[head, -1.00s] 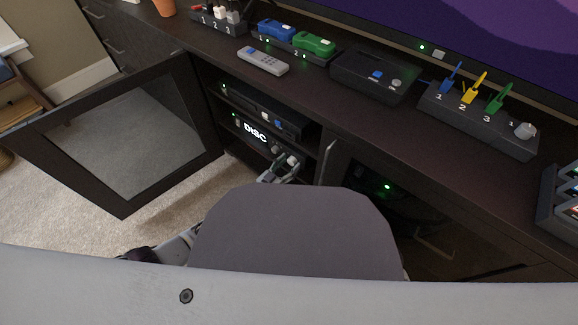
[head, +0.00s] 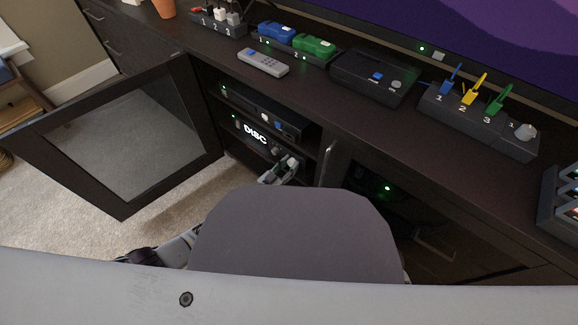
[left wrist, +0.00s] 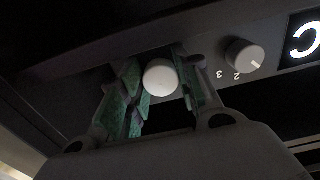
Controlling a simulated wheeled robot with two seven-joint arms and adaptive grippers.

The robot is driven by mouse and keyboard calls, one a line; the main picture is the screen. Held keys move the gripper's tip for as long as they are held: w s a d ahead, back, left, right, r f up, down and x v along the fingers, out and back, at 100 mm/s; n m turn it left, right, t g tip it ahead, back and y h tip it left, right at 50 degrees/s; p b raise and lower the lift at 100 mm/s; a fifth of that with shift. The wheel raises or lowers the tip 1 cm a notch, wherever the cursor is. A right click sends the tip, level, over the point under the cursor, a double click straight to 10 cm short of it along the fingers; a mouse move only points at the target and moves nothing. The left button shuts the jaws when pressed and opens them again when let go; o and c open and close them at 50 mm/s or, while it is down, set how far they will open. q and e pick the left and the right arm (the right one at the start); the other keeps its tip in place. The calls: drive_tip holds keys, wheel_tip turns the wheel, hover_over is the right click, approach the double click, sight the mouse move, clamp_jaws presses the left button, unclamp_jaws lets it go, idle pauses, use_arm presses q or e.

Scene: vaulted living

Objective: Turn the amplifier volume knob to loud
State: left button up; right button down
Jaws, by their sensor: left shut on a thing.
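The amplifier (head: 255,135) sits on the lower shelf of the open cabinet, its display reading DISC; the end of that display (left wrist: 305,40) shows upside down in the left wrist view. My left gripper (head: 289,164) is at the right end of its front. In the left wrist view, my left gripper (left wrist: 158,88) is shut on a round white knob (left wrist: 160,77), with a finger on either side. A second, smaller-looking knob (left wrist: 243,56) with numbers such as 2 and 3 beside it is apart from the fingers. My right gripper is not in view.
A glass-fronted door (head: 130,130) stands open at the left. A dark player (head: 265,110) is on the shelf above the amplifier. The cabinet top holds a remote (head: 263,62), a black box (head: 375,75) and a switch strip (head: 480,120). Cabinet panels are close around my gripper.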

use_arm(q)
drive_tip(key=shift+m, duration=1.3)
drive_tip(key=o, duration=1)
drive_tip(key=shift+o, duration=0.2)
drive_tip(key=shift+s+a, duration=0.15)
drive_tip(key=v, duration=1.1)
drive_tip(key=shift+s+a, duration=0.2)
drive_tip(key=shift+s, duration=0.05)
drive_tip(key=shift+c, duration=0.2)
